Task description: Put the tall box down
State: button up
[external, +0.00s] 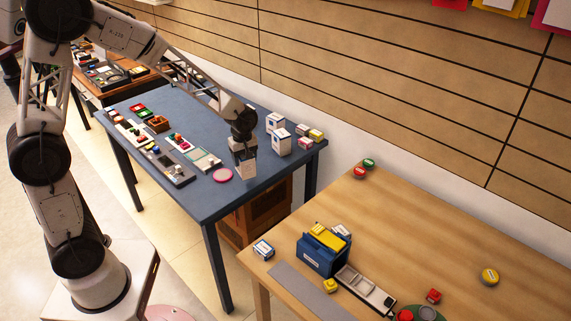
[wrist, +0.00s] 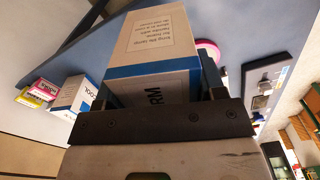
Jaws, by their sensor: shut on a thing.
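The tall box (external: 245,169) is white with blue bands and printed text on a side. It hangs under my gripper (external: 243,146) at the near right part of the blue table (external: 219,125). My gripper is shut on it. In the wrist view the box (wrist: 155,40) sits between the two fingers (wrist: 162,92) and fills the middle; part of its lettering is hidden by the gripper. Whether its base touches the table top or is slightly above it, I cannot tell.
White-blue boxes (external: 281,141) and small pink and yellow boxes (external: 316,135) stand right of the gripper. A pink disc (external: 222,175) lies just left of the held box. Trays (external: 175,168) lie further left. A wooden table (external: 420,220) with a blue bin (external: 322,252) is nearer.

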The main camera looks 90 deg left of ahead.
jog(key=w+d+r+m, duration=0.1)
jog(key=w+d, duration=0.5)
jog(key=w, duration=0.9)
jog(key=w+d+r+m, duration=0.1)
jog(key=w+d+m, duration=0.2)
jog(key=w+d, duration=0.4)
jog(key=w+d+r+m, duration=0.1)
jog(key=w+d, duration=0.6)
jog(key=w, duration=1.6)
jog(key=shift+w+d+r+m, duration=0.15)
jog(key=shift+w+r+m, duration=0.05)
jog(key=shift+r+m, duration=0.25)
notch_tip(320, 180, down, 6)
jog(key=shift+f, duration=0.25)
jog(key=shift+f, duration=1.75)
jog(key=shift+f, duration=0.1)
